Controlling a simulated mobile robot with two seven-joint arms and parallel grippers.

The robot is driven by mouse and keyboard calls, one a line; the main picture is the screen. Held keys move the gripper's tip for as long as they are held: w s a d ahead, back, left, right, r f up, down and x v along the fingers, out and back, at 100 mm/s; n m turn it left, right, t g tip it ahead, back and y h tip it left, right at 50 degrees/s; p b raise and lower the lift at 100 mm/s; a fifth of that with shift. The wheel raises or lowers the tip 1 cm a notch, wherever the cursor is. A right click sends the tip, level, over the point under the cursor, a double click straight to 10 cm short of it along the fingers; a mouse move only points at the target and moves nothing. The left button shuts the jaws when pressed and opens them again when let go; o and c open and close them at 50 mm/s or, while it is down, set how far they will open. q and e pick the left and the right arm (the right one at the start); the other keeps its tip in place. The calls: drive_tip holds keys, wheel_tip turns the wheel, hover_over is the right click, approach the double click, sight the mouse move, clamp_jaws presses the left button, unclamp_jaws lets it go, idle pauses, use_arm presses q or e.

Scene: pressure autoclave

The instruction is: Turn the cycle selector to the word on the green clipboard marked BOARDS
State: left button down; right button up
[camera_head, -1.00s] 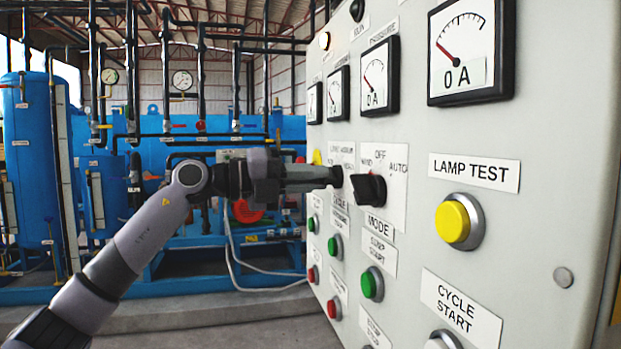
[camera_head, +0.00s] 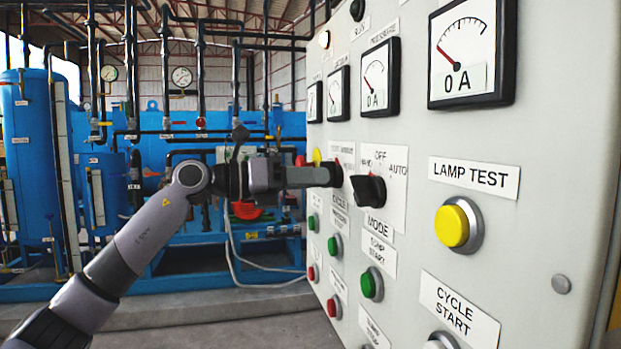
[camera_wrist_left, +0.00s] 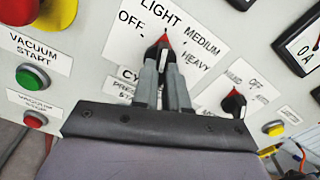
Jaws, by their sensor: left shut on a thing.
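The cycle selector (camera_wrist_left: 165,48) is a dark knob with a red pointer on a white plate (camera_wrist_left: 128,45) marked OFF, LIGHT, MEDIUM and HEAVY. In the left wrist view its pointer is up, toward LIGHT. My left gripper (camera_wrist_left: 165,72) has its two fingers shut around the knob, one on each side. In the head view the left gripper (camera_head: 322,176) reaches level from the left to the panel, and mostly hides the selector. The green clipboard marked BOARDS is not in view. My right gripper is not in view.
The black MODE knob (camera_head: 369,189), marked HAND, OFF and AUTO, sits close right of the gripper. Gauges (camera_head: 380,77) are above it; green push buttons (camera_head: 372,284) and a yellow LAMP TEST button (camera_head: 452,225) are on the panel (camera_head: 540,150). Blue tanks (camera_head: 35,150) stand behind.

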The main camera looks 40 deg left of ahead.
use_arm(q)
drive_tip(key=shift+m+b, duration=0.5)
drive_tip(key=shift+m, duration=3.7)
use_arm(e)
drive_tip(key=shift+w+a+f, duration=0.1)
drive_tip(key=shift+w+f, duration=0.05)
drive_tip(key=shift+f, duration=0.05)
use_arm(q)
drive_tip(key=c, duration=1.2)
unclamp_jaws()
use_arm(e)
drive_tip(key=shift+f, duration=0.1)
use_arm(q)
drive_tip(key=shift+o, duration=0.2)
drive_tip(key=shift+a, duration=0.1)
drive_tip(key=b+v, duration=0.2)
drive_tip(key=v, duration=0.5)
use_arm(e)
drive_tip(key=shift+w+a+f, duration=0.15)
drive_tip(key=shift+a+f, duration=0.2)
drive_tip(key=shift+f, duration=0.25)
